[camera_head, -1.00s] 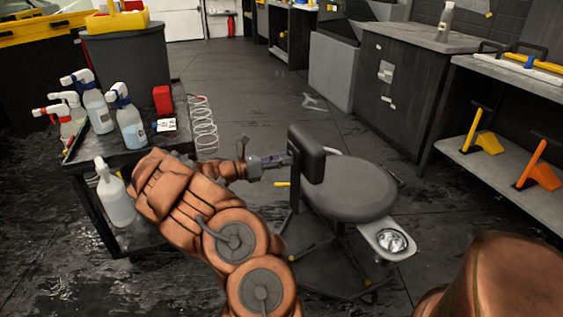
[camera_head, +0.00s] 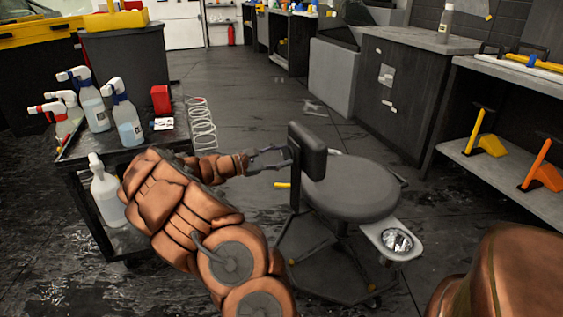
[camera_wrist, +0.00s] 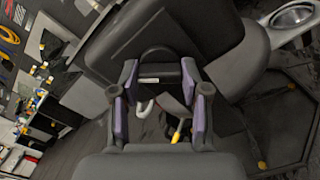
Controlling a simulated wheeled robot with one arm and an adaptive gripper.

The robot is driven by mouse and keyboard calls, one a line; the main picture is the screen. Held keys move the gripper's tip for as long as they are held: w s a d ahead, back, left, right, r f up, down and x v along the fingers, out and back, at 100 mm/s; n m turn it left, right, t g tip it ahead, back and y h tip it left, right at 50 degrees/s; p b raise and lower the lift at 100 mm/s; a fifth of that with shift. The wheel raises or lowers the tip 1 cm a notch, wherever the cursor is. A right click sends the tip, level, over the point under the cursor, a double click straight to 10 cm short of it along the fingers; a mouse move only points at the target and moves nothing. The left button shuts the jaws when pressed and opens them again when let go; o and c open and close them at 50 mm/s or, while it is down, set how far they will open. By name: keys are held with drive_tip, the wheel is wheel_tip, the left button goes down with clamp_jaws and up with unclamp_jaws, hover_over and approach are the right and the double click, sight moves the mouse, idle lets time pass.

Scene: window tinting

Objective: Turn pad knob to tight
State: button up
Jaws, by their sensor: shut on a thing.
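My gripper (camera_head: 284,156) reaches the rear of the stool's upright black back pad (camera_head: 307,152). In the wrist view its two purple-lined fingers stand on either side of a dark rounded knob (camera_wrist: 160,60) with a small pale mark, behind the pad (camera_wrist: 135,35). The gripper is shut on this knob. The head view does not show the knob clearly. I cannot read any tight or loose marking. The stool's round dark seat (camera_head: 350,188) lies beyond the pad.
A dark cart (camera_head: 120,150) with several spray bottles stands at left. A side tray (camera_head: 385,236) with a shiny bowl is attached at the stool's right. Cabinets (camera_head: 410,95) and a shelf (camera_head: 520,175) line the right. The floor behind the stool is mostly clear.

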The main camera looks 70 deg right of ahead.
drive_tip(key=shift+m+b, duration=6.5)
drive_tip(key=shift+m, duration=3.6)
drive_tip(key=o, duration=1.1)
drive_tip(key=shift+o, duration=0.2)
drive_tip(key=v, duration=1.2)
